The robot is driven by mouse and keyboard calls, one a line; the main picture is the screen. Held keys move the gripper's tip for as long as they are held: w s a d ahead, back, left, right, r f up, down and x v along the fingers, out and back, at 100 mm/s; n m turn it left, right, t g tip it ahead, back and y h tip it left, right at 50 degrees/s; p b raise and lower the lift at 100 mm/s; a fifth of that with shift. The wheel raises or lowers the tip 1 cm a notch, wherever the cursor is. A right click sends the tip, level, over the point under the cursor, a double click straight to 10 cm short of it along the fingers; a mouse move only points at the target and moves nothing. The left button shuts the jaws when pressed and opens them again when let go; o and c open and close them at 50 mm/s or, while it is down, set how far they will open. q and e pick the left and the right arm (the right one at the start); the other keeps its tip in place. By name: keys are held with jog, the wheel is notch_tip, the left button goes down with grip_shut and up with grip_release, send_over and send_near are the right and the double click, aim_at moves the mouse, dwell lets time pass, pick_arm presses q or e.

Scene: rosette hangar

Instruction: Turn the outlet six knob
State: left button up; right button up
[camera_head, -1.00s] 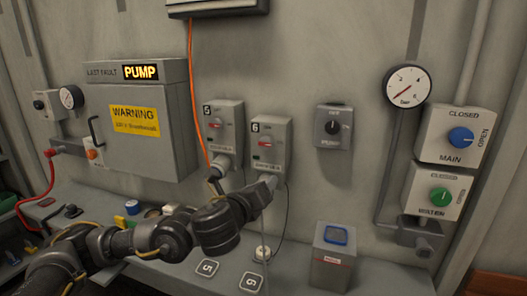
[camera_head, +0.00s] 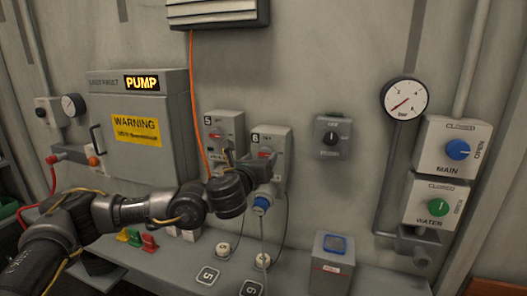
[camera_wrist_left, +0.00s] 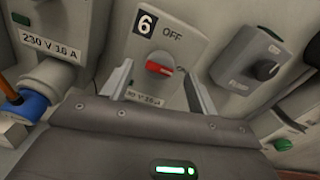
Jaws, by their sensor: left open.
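Outlet six (camera_head: 282,138) is a grey box on the wall marked "6". Its red knob (camera_head: 264,152) shows on its face in the head view. In the left wrist view the knob (camera_wrist_left: 158,68) is a red and grey bar lying roughly crosswise below the word "OFF". My left gripper (camera_head: 248,163) is in front of outlet six, just below the knob. In the left wrist view its two fingers stand apart, one on each side of the knob, with nothing held. I cannot tell how far the fingertips are from the box. My right gripper is out of view.
Outlet five (camera_head: 224,124) stands close to the left of outlet six. A blue plug (camera_head: 261,204) with a hanging cable is under outlet six. A dark rotary switch box (camera_head: 332,137) is to the right. The shelf below holds a grey box (camera_head: 332,262).

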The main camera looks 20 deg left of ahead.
aim_at(266, 153)
pick_arm(q)
jog(key=shift+w+d+p, duration=0.1)
jog(key=shift+w+p, duration=0.35)
jog(key=shift+w, duration=0.95)
jog(key=c, duration=1)
